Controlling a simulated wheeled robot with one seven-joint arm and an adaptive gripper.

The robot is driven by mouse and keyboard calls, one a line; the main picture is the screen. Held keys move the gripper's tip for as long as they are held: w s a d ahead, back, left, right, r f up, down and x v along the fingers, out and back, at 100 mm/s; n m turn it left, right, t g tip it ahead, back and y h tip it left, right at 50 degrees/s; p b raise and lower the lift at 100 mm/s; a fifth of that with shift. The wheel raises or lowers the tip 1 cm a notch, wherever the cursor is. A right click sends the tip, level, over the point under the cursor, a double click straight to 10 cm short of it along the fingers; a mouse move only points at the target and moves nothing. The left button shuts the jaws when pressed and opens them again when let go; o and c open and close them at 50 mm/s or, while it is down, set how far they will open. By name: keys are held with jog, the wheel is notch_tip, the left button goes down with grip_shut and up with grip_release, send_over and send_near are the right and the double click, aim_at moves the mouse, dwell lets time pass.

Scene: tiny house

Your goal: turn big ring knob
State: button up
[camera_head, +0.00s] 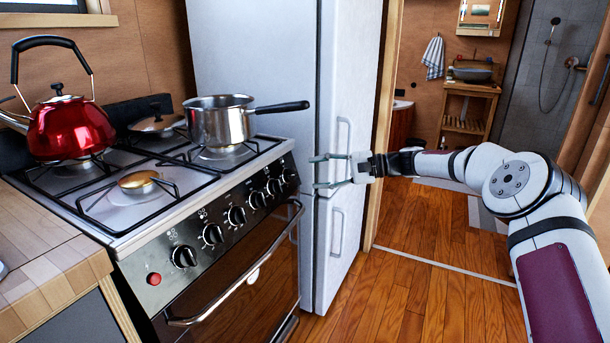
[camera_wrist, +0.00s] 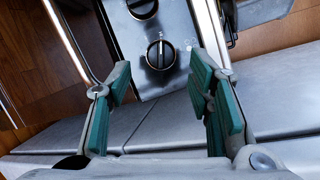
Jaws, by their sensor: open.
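The stove's front panel (camera_head: 222,225) carries a row of several black knobs. The knob at the row's right end (camera_head: 289,175) is nearest my gripper (camera_head: 316,172). My gripper is open and empty, a little to the right of that end, with its fingers pointing left. In the wrist view, a black knob with a light pointer line (camera_wrist: 160,54) shows beyond and between the spread green finger pads (camera_wrist: 160,88). Another knob (camera_wrist: 142,8) is partly cut off at the top edge. I touch neither knob. The knob labels are too small to tell which is the big ring knob.
A red kettle (camera_head: 70,127) stands at left. The oven handle (camera_head: 250,275) runs below the knobs. The white fridge (camera_head: 255,60) stands close behind my gripper.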

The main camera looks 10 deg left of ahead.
jog(key=d, duration=0.2)
jog(key=d+r, duration=0.1)
jog(key=d, duration=0.2)
jog(key=shift+s+d, duration=0.1)
jog(key=shift+d, duration=0.2)
jog(key=shift+r, duration=0.1)
